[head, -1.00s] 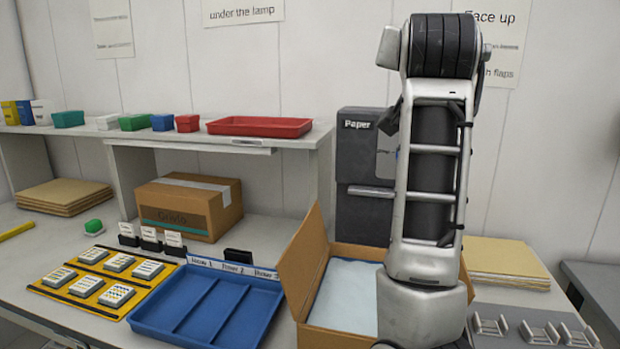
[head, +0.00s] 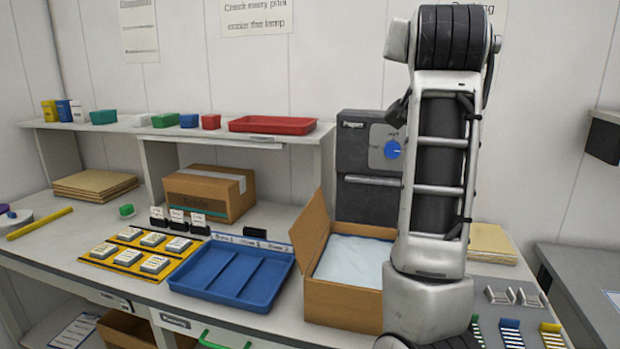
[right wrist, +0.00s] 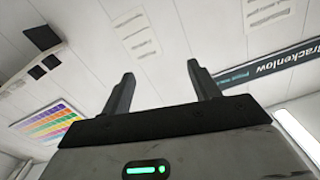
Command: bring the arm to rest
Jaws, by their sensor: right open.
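My right arm (head: 440,160) stands folded upright in the head view, in front of the bench's right part. Its gripper is outside the head view. In the right wrist view my right gripper (right wrist: 160,95) is open, with two dark fingers apart and nothing between them. Behind the fingers are only the white panelled wall and signs. My left gripper is in neither view.
A blue divided tray (head: 232,275) and an open cardboard box (head: 345,300) stand on the bench behind and left of my arm. A yellow mat (head: 95,262) holds several small blocks. A red tray (head: 272,125) lies on the shelf. A grey side table (head: 580,270) is at right.

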